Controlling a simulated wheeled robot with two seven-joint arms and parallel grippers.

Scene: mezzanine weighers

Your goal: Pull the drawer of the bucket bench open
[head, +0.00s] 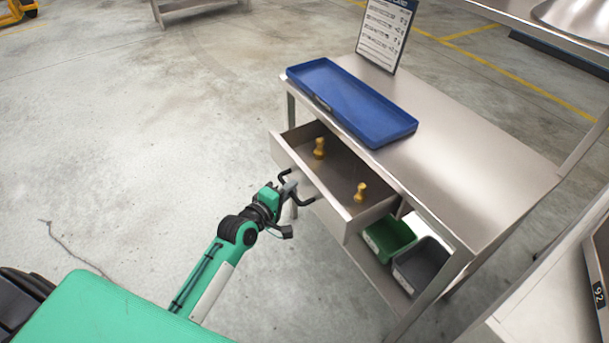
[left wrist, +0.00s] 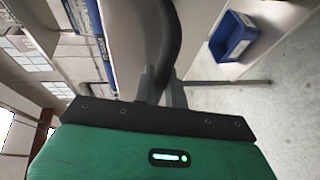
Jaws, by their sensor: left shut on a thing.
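The bucket bench (head: 470,150) is a grey metal bench at the right of the head view. Its drawer (head: 325,205) stands pulled out toward the left, and two yellow knob-shaped pieces (head: 319,148) (head: 361,192) stand upright inside it. The dark bar handle (head: 306,201) is on the drawer's front. My left gripper (head: 287,188) is at the handle, shut on it. In the left wrist view the fingers (left wrist: 162,88) close around the dark curved handle (left wrist: 171,40). My right gripper is in neither view.
A blue tray (head: 350,100) and a printed sign (head: 386,30) are on the bench top. A green bucket (head: 390,237) and a grey bucket (head: 424,264) sit on the shelf below. The floor (head: 130,140) to the left is clear.

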